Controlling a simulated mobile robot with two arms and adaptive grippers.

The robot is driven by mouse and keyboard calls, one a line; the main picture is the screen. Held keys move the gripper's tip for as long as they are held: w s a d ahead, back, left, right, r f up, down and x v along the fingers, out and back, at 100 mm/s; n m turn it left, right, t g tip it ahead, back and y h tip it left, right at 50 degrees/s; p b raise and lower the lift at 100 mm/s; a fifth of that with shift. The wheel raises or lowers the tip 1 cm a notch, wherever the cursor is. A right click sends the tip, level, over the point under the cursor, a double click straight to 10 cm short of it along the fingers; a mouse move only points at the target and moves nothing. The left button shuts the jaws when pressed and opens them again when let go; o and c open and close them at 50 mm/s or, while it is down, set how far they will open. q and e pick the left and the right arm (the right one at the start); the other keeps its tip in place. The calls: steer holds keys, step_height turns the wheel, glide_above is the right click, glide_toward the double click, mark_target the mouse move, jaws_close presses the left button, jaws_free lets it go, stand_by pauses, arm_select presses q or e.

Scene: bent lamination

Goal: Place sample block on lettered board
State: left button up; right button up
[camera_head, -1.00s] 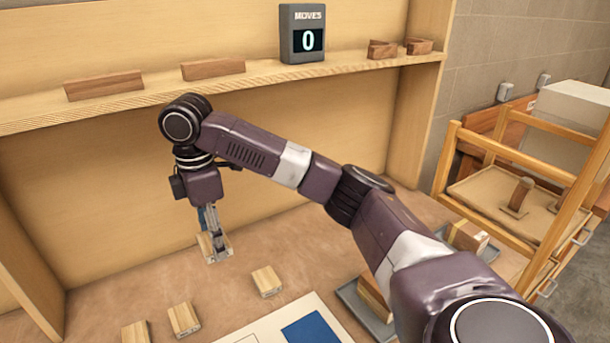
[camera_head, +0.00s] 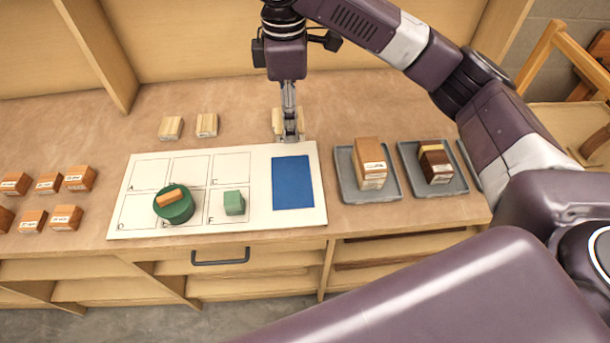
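My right gripper (camera_head: 290,136) points down just behind the lettered board (camera_head: 257,223). Pale wood shows on both sides of its fingers, and it appears shut on a pale wood block (camera_head: 277,121). The fingers hide much of this block, and I cannot tell whether it touches the table. Two more pale blocks, one at left (camera_head: 171,127) and one beside it (camera_head: 207,124), lie behind the board. The board has lettered cells and a blue rectangle (camera_head: 292,183). My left gripper is out of view.
On the board are a green disc (camera_head: 178,209) bearing an orange-brown piece (camera_head: 171,197), and a green block (camera_head: 234,203). Several reddish-brown blocks (camera_head: 79,178) lie at left. Two grey trays at right hold a brown block stack (camera_head: 369,162) and a dark-and-light stack (camera_head: 435,163).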

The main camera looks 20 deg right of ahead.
step_height(320, 180, down, 7)
steer(key=p, duration=0.2)
glide_above(292, 181)
step_height(292, 181, down, 7)
steer(key=shift+r, duration=0.15)
steer(key=shift+f, duration=0.35)
step_height(292, 181, down, 4)
steer(key=shift+f+p, duration=0.1)
steer(key=shift+p, duration=0.4)
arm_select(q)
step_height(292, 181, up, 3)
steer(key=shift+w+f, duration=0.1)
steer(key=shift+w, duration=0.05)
arm_select(e)
steer(key=shift+f, duration=0.15)
steer(key=shift+f, duration=0.1)
steer(key=o, duration=1.2)
steer(key=shift+c, duration=0.2)
